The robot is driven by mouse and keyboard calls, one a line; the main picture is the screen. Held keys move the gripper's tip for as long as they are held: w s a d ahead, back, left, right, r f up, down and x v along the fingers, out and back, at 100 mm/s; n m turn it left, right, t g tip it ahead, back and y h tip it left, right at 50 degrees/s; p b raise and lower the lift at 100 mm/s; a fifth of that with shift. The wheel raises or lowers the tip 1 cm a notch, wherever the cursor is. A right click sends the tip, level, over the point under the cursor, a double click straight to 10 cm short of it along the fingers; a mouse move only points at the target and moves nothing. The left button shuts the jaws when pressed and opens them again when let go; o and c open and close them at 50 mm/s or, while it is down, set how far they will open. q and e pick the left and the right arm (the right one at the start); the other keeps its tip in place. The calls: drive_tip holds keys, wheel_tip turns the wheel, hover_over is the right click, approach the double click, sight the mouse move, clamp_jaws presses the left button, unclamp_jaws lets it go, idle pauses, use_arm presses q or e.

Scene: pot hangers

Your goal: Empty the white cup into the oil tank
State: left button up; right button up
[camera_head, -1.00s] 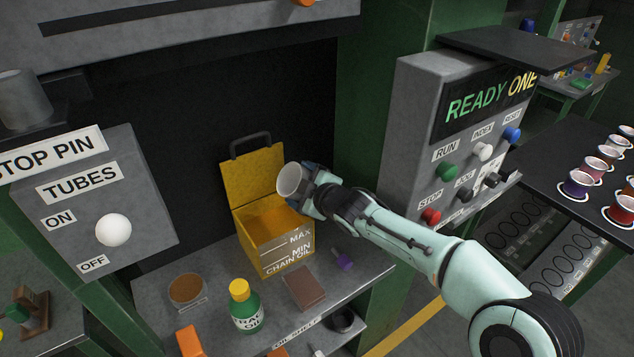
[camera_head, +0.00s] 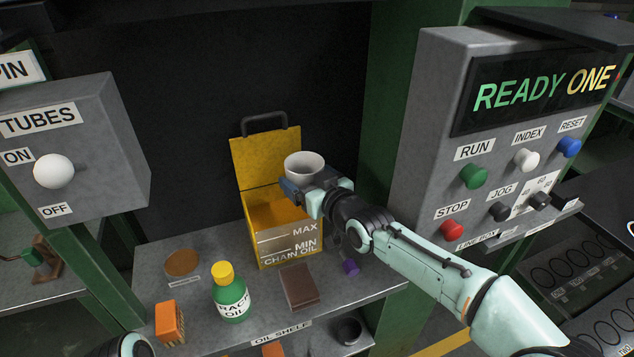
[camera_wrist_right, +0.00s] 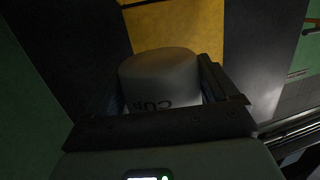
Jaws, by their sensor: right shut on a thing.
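The yellow oil tank (camera_head: 288,246) stands on the shelf with its lid (camera_head: 266,158) raised at the back. Its front carries MAX, MIN and CHAIN OIL marks. My right gripper (camera_head: 310,190) is shut on the white cup (camera_head: 304,166) and holds it above the tank's right side. The cup looks close to upright, its mouth upward. In the right wrist view the cup (camera_wrist_right: 160,80) sits between the fingers, with CUP lettering on its side. I cannot see what is inside the cup. A small piece of my left arm shows at the bottom edge; its gripper is not in view.
On the oil shelf (camera_head: 215,255) stand a green bottle with a yellow cap (camera_head: 231,295), a brown block (camera_head: 299,287), an orange block (camera_head: 170,322) and a purple item (camera_head: 351,268). A control panel (camera_head: 440,120) stands to the right, a switch box (camera_head: 110,150) to the left.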

drive_tip(key=shift+a, duration=0.4)
drive_tip(key=shift+d, duration=0.2)
drive_tip(key=shift+r+p, duration=1.75)
drive_tip(key=shift+r, duration=0.85)
drive_tip(key=shift+f, duration=0.1)
